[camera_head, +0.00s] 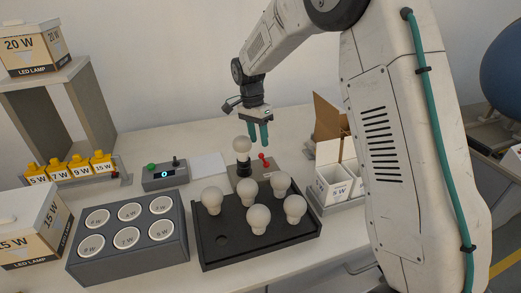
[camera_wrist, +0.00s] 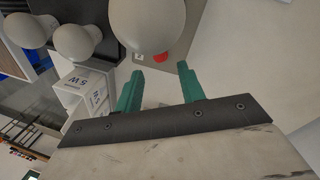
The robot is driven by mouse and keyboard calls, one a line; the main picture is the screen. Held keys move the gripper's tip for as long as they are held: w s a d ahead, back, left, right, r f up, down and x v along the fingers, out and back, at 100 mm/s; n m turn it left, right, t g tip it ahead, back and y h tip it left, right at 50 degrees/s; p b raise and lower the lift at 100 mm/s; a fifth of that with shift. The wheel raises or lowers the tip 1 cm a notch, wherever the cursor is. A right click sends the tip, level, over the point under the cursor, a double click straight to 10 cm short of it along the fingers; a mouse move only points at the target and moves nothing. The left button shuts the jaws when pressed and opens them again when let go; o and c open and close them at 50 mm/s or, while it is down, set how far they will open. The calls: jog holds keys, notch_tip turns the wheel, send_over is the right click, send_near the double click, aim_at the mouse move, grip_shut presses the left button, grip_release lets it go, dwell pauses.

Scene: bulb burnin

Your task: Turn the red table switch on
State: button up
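The red table switch (camera_head: 265,160) is a small red lever on a brown base plate (camera_head: 262,174), right of a bulb (camera_head: 242,149) standing upright in a dark socket. My gripper (camera_head: 258,136), with teal fingers, hangs above and close behind the switch and the bulb, pointing down. In the wrist view, my fingertips (camera_wrist: 160,75) are apart with nothing between them. The red switch (camera_wrist: 160,57) shows just beyond them, partly hidden by the large bulb (camera_wrist: 148,22). I cannot tell whether the fingers touch the switch.
A black tray (camera_head: 212,255) with several bulbs stands in front. A grey rack (camera_head: 130,262) with labelled round holes is at left. A control box (camera_head: 165,178) with a green button sits behind it. White bins (camera_head: 333,186) and an open carton (camera_head: 328,120) stand at right.

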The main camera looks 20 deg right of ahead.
aim_at(262, 154)
jog(key=f, duration=0.3)
jog(key=s+f, duration=0.1)
jog(key=shift+d+f, duration=0.25)
jog(key=shift+f, duration=0.1)
jog(key=shift+c, duration=0.2)
grip_shut()
jog(key=shift+d, duration=0.15)
jog(key=d+y, duration=0.1)
jog(key=y, duration=0.1)
jog(key=d+y, duration=0.1)
jog(key=y, duration=0.1)
jog(key=shift+d+r, duration=0.1)
jog(key=shift+d, duration=0.2)
jog(key=shift+w+d+f+n+y, duration=0.15)
jog(key=shift+d+y, duration=0.3)
jog(key=shift+y, duration=0.5)
jog(key=shift+s+d+f+n+y, duration=0.15)
jog(key=shift+d+y, duration=0.25)
jog(key=shift+y, duration=0.5)
jog(key=shift+w+d+f+n+y, duration=0.15)
jog(key=shift+d+y, duration=0.3)
jog(key=shift+y, duration=0.5)
